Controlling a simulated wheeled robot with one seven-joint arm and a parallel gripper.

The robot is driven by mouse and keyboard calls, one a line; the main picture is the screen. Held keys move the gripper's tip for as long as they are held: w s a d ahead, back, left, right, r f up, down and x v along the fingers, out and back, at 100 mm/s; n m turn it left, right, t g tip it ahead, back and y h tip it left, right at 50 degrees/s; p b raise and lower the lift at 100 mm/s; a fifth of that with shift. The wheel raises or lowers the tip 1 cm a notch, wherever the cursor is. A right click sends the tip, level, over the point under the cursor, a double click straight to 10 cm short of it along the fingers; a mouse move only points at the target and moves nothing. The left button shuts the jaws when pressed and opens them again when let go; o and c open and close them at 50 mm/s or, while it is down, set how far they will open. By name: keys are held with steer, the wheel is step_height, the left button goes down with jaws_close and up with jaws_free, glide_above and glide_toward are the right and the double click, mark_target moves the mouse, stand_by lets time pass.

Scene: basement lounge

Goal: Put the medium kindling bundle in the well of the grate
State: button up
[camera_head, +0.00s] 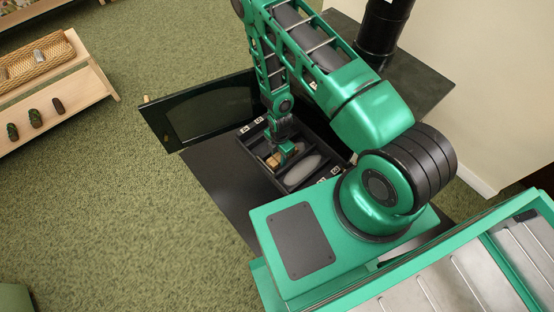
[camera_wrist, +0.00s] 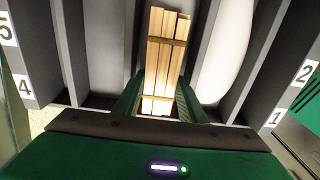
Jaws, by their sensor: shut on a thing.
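The kindling bundle (camera_wrist: 163,50) is a sheaf of pale square wooden sticks with a dark band around it. My gripper (camera_wrist: 160,98) is shut on it, with a green finger on each side. In the head view the bundle (camera_head: 274,160) shows as a small tan patch beside my gripper (camera_head: 284,153), over the grate. The grate (camera_head: 245,148) is a dark frame with long compartments split by bars. In the wrist view the bundle lines up lengthwise between grey bars (camera_wrist: 203,45); I cannot tell whether it touches the floor below. Its size relative to other bundles cannot be judged.
A pale rounded shape (camera_head: 302,170) lies in the neighbouring compartment. Number labels mark the grate's ends. A dark glazed door (camera_head: 205,112) stands open beyond the grate. A wooden shelf (camera_head: 95,83) at left holds a wicker basket (camera_head: 35,62) and three dark pieces. Green carpet between is clear.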

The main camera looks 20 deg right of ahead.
mark_target(279, 156)
steer(key=shift+f, duration=0.95)
steer(key=shift+f, duration=0.1)
steer(key=o, duration=1)
steer(key=shift+c, duration=0.2)
step_height(279, 156, up, 12)
steer(key=shift+r, duration=0.2)
